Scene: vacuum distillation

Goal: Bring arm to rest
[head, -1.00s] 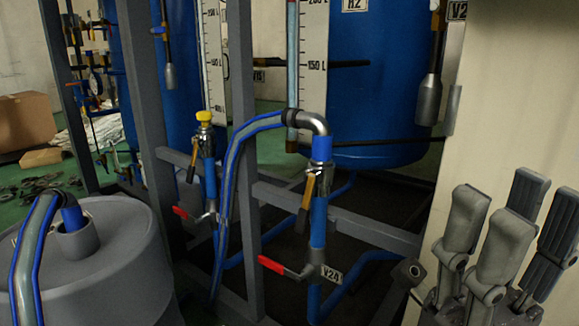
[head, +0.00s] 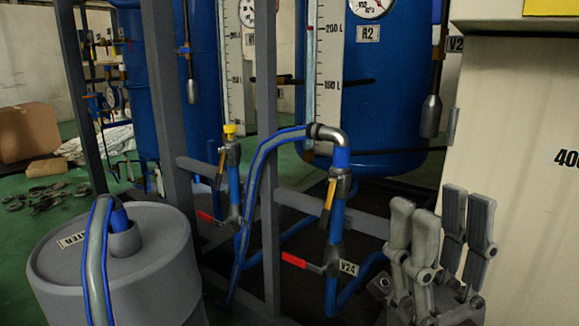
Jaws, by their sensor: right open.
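My right gripper (head: 440,222) is at the lower right in the head view, its grey fingers pointing up and apart. It is open with nothing between its fingers. It stands in front of the pale cabinet, to the right of the valve labelled V24 (head: 347,268), and appears apart from it. My left gripper is out of the picture.
A grey drum (head: 150,265) with a blue-edged hose (head: 98,255) stands at the lower left. A grey frame post (head: 267,160) and blue pipes stand in the middle before blue tanks (head: 380,90). The pale cabinet (head: 530,200) bounds the right side.

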